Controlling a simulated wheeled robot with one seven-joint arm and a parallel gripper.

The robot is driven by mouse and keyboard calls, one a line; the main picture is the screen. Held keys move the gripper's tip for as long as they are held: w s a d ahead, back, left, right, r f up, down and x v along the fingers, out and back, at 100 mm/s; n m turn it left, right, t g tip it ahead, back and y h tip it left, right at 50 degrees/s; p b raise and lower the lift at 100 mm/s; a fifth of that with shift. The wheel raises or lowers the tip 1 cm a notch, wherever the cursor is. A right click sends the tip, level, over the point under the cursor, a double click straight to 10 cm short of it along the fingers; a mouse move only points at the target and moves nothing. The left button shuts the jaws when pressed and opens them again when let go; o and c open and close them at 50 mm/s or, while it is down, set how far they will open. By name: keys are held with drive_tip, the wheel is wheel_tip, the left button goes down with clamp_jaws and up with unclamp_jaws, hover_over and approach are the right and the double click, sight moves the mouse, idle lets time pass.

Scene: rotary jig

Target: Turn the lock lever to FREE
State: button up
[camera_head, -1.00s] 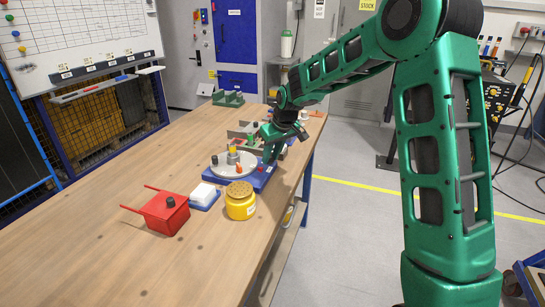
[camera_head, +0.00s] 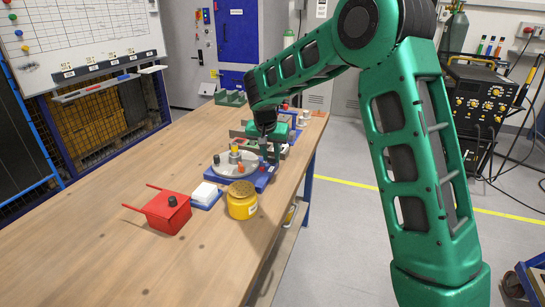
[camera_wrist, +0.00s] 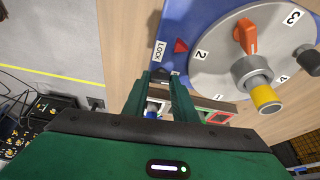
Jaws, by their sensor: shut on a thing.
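The rotary jig has a blue base (camera_head: 258,183) and a round grey disc (camera_head: 218,167), which also fills the right of the wrist view (camera_wrist: 210,72). My gripper (camera_wrist: 166,78) points down at the base near the LOCK label, shut on the lock lever, which is mostly hidden between the fingers. No FREE mark is readable. In the head view my gripper (camera_head: 270,160) is at the jig's right edge.
Green fixtures (camera_head: 230,98) stand farther back. The table's left side is clear.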

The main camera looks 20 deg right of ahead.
drive_tip(key=shift+w+m, duration=0.1)
drive_tip(key=shift+m, duration=0.4)
drive_tip(key=shift+h, duration=0.3)
drive_tip(key=o, duration=1)
drive_tip(key=shift+o, duration=0.2)
drive_tip(key=shift+r, duration=0.15)
drive_tip(key=shift+a+r, duration=0.15)
drive_tip(key=shift+r, duration=0.15)
drive_tip(key=v, duration=1)
